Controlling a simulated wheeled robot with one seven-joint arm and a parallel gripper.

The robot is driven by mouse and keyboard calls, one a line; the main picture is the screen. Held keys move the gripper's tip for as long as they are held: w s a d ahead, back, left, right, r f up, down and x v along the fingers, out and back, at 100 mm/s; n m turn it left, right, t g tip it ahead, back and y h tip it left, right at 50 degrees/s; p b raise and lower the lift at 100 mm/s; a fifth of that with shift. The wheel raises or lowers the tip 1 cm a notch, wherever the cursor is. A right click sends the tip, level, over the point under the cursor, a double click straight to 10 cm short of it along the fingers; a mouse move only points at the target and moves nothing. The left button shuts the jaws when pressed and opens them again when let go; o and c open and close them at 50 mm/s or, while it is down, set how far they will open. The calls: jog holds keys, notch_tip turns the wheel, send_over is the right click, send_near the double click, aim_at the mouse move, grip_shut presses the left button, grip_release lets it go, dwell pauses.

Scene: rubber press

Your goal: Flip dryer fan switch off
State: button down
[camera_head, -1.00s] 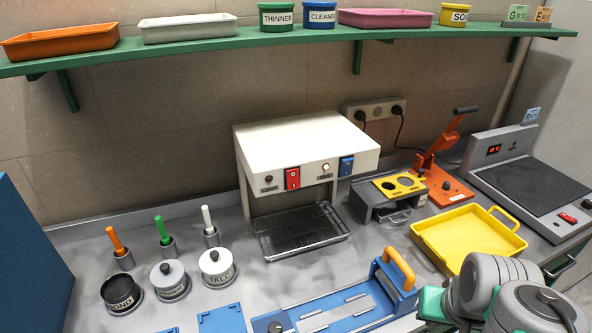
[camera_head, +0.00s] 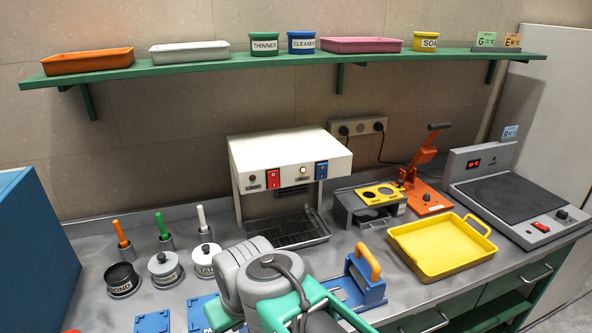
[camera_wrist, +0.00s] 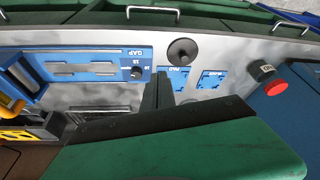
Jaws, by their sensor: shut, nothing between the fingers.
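The dryer (camera_head: 290,150) is a white box unit standing at the back of the counter in the head view. Its front has a red switch (camera_head: 273,178) at left and a blue switch (camera_head: 321,170) at right. A lit lamp (camera_head: 303,171) is beside the blue switch, and the lamp by the red one looks dark. The labels are too small to read. My gripper (camera_wrist: 158,90) shows as dark fingers held together and empty in the wrist view, over the counter. The dryer is not recognisable there. In the head view my arm is low in the middle, in front of the dryer.
A blue fixture with an orange handle (camera_head: 368,258) is partly behind my arm. A yellow tray (camera_head: 400,235), grey two-hole box (camera_head: 345,208) and orange press (camera_head: 425,200) stand to the right. Labelled pots (camera_head: 165,268) stand at left. A red button (camera_wrist: 275,88) shows in the wrist view.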

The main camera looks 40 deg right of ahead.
jog(key=shift+d, duration=0.1)
jog(key=w+d+r+m+t+b, duration=0.2)
jog(key=w+d+r+m+b, duration=0.1)
jog(key=w+d+m, duration=0.3)
jog(key=w+d+r+m+t+b, duration=0.25)
jog(key=w+d+m+b, duration=0.2)
jog(key=d, duration=0.35)
jog(key=s+d+r+m+t+h, duration=0.2)
jog(key=d+r+m, duration=0.3)
jog(key=d, duration=0.4)
jog(key=s+d+r+m+t+h+b, duration=0.1)
jog(key=s+d+r+m, duration=0.3)
jog(key=d+r+m, duration=0.2)
notch_tip(320, 180, up, 2)
jog(key=d, duration=0.3)
jog(key=shift+s+r+t+h+b, duration=0.2)
jog(key=shift+s+t+h+b, duration=0.1)
jog(key=shift+t+h, duration=0.1)
